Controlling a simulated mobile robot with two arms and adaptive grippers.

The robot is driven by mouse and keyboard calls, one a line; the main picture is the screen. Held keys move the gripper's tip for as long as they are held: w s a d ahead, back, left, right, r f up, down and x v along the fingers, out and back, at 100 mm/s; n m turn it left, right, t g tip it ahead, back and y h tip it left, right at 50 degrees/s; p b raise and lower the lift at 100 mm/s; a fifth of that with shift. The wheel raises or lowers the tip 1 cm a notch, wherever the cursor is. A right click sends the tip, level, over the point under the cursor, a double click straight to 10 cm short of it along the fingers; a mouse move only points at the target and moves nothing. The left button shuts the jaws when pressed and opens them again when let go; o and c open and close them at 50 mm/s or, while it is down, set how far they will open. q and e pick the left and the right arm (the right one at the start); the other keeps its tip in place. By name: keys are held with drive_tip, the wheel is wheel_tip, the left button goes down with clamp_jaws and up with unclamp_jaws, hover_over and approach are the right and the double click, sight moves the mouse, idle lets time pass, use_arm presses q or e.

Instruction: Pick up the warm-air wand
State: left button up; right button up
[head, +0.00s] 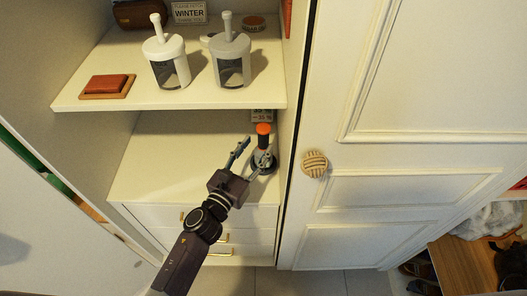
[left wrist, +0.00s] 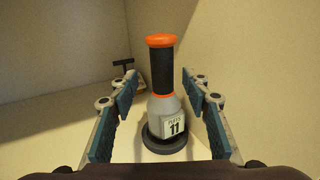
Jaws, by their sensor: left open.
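The warm-air wand appears to be the upright device with an orange top, black grip and grey body (head: 263,140), standing on a round dark base in the lower compartment, near its right wall. In the left wrist view the wand (left wrist: 162,68) shows a label reading "11". My left gripper (head: 250,156) is open, with its fingers on either side of the wand in the left wrist view (left wrist: 160,100). I see gaps between the pads and the wand, and nothing is held. My right gripper is not in view.
The shelf (head: 200,102) above holds two white lidded canisters (head: 166,62) and a red block on a wooden dish (head: 108,86). A white door (head: 420,60) with a woven knob (head: 314,164) stands close to the right. The compartment floor left of the gripper is clear.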

sight(261, 142)
use_arm(q)
drive_tip(key=x, duration=0.4)
drive_tip(key=shift+w+d+r, duration=0.1)
drive_tip(key=shift+d, duration=0.2)
drive_tip(key=shift+r, duration=0.1)
clamp_jaws()
